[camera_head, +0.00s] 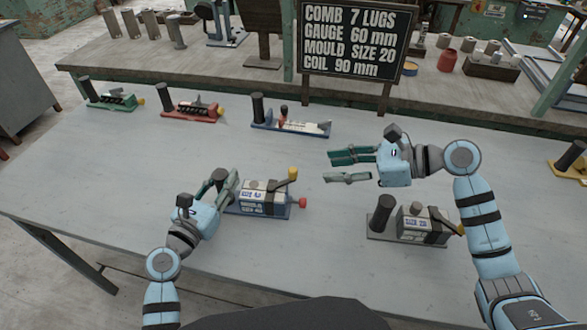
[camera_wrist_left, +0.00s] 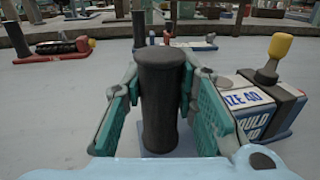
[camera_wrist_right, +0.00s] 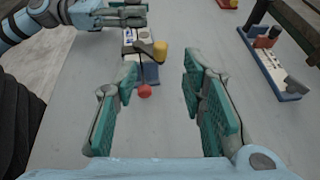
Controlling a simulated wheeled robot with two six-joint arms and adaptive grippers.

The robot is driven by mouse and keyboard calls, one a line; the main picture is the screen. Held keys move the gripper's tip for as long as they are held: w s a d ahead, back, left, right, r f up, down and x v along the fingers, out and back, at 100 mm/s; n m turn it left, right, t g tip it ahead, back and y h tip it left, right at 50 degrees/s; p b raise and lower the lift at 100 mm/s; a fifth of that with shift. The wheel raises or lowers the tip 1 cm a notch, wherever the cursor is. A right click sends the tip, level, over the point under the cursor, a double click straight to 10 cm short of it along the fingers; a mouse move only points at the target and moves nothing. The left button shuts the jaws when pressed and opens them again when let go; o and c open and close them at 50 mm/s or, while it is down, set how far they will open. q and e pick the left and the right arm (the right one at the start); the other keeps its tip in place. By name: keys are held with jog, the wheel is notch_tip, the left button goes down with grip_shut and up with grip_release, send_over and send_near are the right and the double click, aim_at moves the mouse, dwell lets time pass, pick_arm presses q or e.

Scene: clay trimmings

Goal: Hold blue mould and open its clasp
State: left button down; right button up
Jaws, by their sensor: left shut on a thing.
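The blue mould (camera_head: 262,203) lies on the table, a white-and-blue labelled block with a dark strap across it. Its clasp lever (camera_head: 283,178) has a yellow tip and stands up at the strap; a red knob (camera_head: 302,203) sticks out at the right end. My left gripper (camera_head: 227,187) is shut on the mould's dark upright post (camera_wrist_left: 162,90) at its left end. The yellow tip also shows in the right wrist view (camera_wrist_right: 160,49). My right gripper (camera_head: 347,166) is open and empty, above the table to the right of the mould and apart from it.
A grey mould (camera_head: 410,222) with a black post stands at the front right. Green (camera_head: 112,101), red (camera_head: 190,110) and blue (camera_head: 292,127) tools line the back; a yellow one (camera_head: 570,165) is far right. A sign (camera_head: 353,40) stands behind. The table between is clear.

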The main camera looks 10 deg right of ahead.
aim_at(296, 170)
jog(key=x, duration=1.1)
jog(key=shift+d, duration=0.1)
grip_shut()
